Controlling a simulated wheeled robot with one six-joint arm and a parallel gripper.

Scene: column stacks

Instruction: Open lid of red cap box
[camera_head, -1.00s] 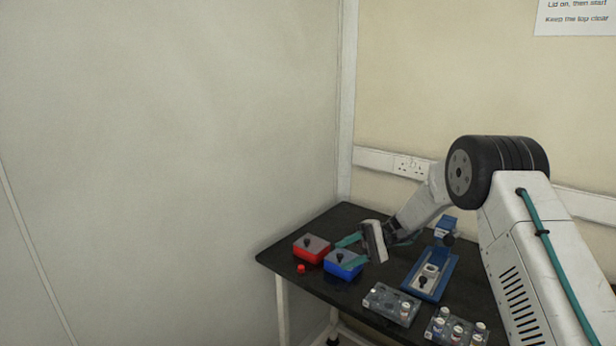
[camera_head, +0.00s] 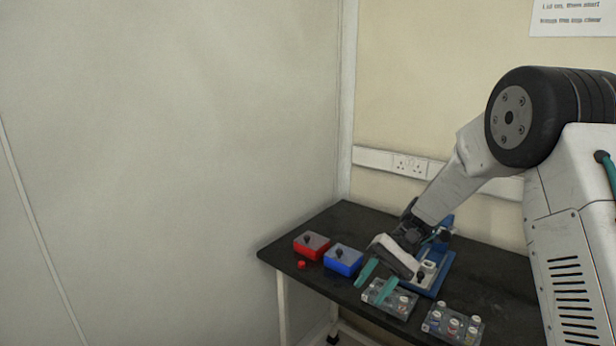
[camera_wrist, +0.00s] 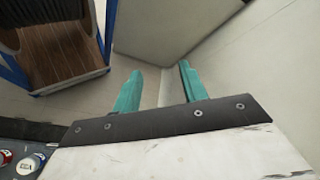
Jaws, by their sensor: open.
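The red cap box (camera_head: 311,252) stands at the back left of the black table in the head view. It has a grey lid (camera_head: 313,241) with a dark knob, and the lid is on. My gripper (camera_head: 376,282) has teal fingers spread apart and empty. It is to the right of the red box, past the blue box, over the near part of the table by a vial rack. In the wrist view my two fingers (camera_wrist: 160,88) are apart with only floor and pale panels beyond. The red box is not in the wrist view.
A blue box (camera_head: 343,267) with a grey lid and knob stands right of the red box. A small red cap (camera_head: 301,265) lies in front. A blue device (camera_head: 440,278) and two vial racks (camera_head: 372,292) (camera_head: 436,326) are to the right. Walls stand behind.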

